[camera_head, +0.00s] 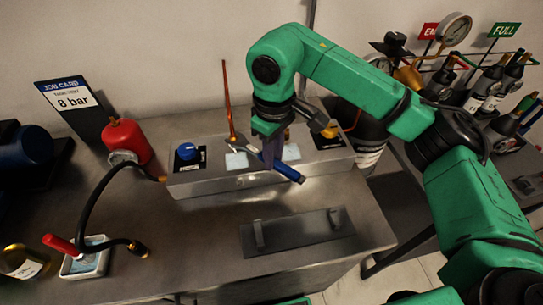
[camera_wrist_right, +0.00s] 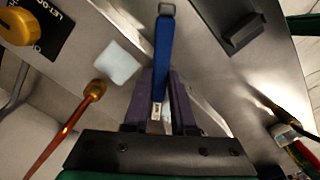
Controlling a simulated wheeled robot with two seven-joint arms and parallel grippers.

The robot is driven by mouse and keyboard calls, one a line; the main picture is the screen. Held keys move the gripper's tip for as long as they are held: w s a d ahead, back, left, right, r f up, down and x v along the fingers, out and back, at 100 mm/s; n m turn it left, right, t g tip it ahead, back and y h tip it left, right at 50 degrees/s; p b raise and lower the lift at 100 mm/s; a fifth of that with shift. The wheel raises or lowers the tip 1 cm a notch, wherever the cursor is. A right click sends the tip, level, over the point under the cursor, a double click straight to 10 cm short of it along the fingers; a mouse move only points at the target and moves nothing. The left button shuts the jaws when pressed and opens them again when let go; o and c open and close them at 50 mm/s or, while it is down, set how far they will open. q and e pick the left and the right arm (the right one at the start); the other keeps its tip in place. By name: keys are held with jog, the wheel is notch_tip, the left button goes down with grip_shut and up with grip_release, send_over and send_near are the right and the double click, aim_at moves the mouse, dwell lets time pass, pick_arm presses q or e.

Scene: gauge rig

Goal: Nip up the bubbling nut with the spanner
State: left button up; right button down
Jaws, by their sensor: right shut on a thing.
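My right gripper (camera_head: 270,150) is shut on a blue spanner (camera_head: 287,171) above the front of the grey block. The spanner also runs away between the fingers (camera_wrist_right: 163,55) in the wrist view, with a grey end. A brass nut on a copper pipe (camera_head: 233,139) stands on the block, left of the gripper, behind a pale patch (camera_head: 236,161). Another brass nut (camera_wrist_right: 95,90) and pale patch (camera_wrist_right: 117,63) show left of the spanner in the wrist view. I cannot make out bubbles, or whether the spanner touches a nut. My left gripper is out of view.
The grey block (camera_head: 215,183) carries a blue knob (camera_head: 188,151) and a yellow knob (camera_head: 330,130). A dark tray (camera_head: 297,232) lies in front. A red bottle (camera_head: 126,138), a black hose (camera_head: 85,205) and a white dish (camera_head: 98,263) stand left. Bottles crowd the right.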

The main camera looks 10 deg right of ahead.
aim_at(293, 172)
dwell(0.3)
jog(key=shift+s+d+b, duration=1.2)
jog(key=shift+s+d, duration=0.4)
jog(key=shift+s, duration=0.3)
jog(key=shift+r+p, duration=1.45)
jog(key=shift+r, duration=0.9)
jog(key=shift+f, duration=0.1)
